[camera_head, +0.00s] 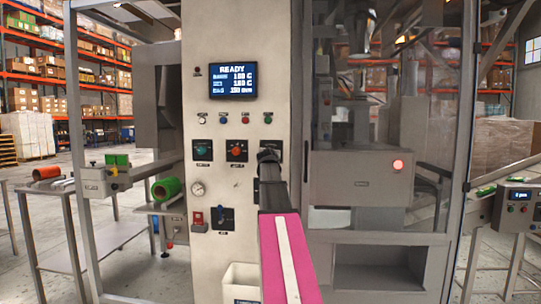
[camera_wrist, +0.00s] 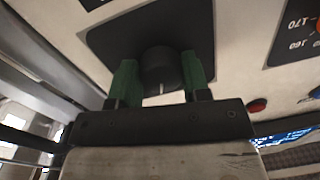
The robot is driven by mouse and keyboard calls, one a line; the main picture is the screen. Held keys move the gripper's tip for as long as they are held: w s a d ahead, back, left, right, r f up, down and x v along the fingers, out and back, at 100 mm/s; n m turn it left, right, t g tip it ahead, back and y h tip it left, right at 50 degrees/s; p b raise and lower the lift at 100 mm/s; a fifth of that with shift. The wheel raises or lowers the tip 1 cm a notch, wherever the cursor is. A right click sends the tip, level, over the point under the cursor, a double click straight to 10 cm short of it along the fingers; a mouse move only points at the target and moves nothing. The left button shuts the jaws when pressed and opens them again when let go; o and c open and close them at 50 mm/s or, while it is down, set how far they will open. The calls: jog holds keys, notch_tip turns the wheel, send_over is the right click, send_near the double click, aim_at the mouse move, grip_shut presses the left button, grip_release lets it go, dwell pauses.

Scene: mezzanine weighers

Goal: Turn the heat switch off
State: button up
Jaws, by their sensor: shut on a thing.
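A round black knob (camera_wrist: 160,66) sits on a dark square plate (camera_wrist: 112,40) on the pale machine panel; I take it to be the heat switch, though its label is not readable. A short white mark on it points down in the wrist view. My gripper (camera_wrist: 159,72) has one green finger on each side of the knob and is shut on it. In the head view my gripper (camera_head: 268,157) reaches the right end of the panel's middle row and hides the knob; only part of the dark plate (camera_head: 279,149) shows.
The panel's READY display (camera_head: 233,82) is lit above. Left of my gripper are a red-centred dial (camera_head: 237,151) and a green knob (camera_head: 203,149). A glazed cabinet stands at right.

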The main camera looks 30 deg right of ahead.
jog(key=shift+s+d+n+g, duration=0.1)
jog(key=shift+n+g, duration=0.3)
jog(key=shift+n, duration=4.4)
jog(key=o, duration=0.9)
jog(key=v, duration=1)
jog(key=shift+s+a, duration=0.25)
jog(key=shift+s, duration=0.1)
